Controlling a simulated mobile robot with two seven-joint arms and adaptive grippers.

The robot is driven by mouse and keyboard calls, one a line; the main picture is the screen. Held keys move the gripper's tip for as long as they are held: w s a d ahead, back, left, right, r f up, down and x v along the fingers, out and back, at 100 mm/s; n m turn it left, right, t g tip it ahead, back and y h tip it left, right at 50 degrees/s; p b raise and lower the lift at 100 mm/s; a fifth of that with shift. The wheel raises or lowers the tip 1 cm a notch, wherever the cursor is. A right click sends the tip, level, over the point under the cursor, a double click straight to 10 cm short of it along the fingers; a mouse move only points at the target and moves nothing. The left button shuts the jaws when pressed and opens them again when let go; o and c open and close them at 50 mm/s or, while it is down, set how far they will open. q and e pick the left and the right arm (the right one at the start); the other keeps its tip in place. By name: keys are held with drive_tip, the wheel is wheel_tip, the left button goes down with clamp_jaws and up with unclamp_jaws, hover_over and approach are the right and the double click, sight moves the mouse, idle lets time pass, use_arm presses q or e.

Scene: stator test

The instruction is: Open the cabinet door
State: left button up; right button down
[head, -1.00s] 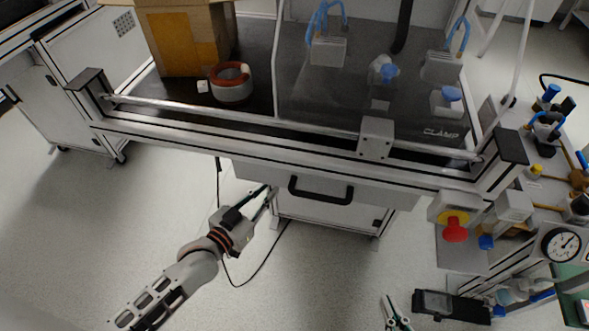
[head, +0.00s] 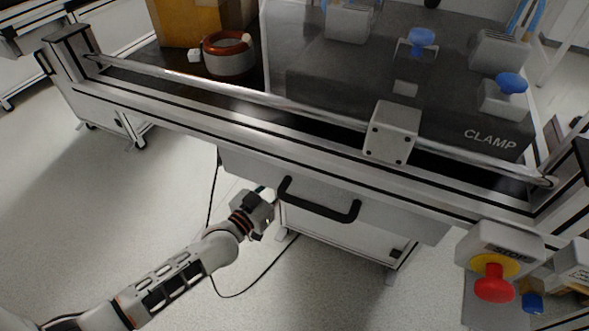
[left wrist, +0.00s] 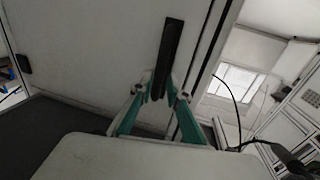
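The black bar handle (head: 318,204) is on the light grey front panel (head: 390,217) below the bench edge. A white cabinet body (head: 340,250) shows beneath it. My left gripper (head: 266,194) is at the left end of this handle; its fingertips are mostly hidden in the head view. In the left wrist view, my left gripper's teal fingers (left wrist: 161,88) lie close on both sides of a black bar (left wrist: 171,45) on a pale panel. I cannot tell whether they press on it. My right gripper is out of view.
A metal rail (head: 240,97) and a block (head: 391,132) run along the bench front above the handle. A red emergency stop button (head: 494,284) juts out at lower right. A copper-and-grey ring part (head: 229,53) sits on the bench. The floor at left is open.

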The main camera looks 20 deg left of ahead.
use_arm(q)
drive_tip(key=shift+b+x, duration=0.35)
drive_tip(key=shift+x, duration=1.3)
clamp_jaws()
drive_tip(key=shift+s, duration=0.15)
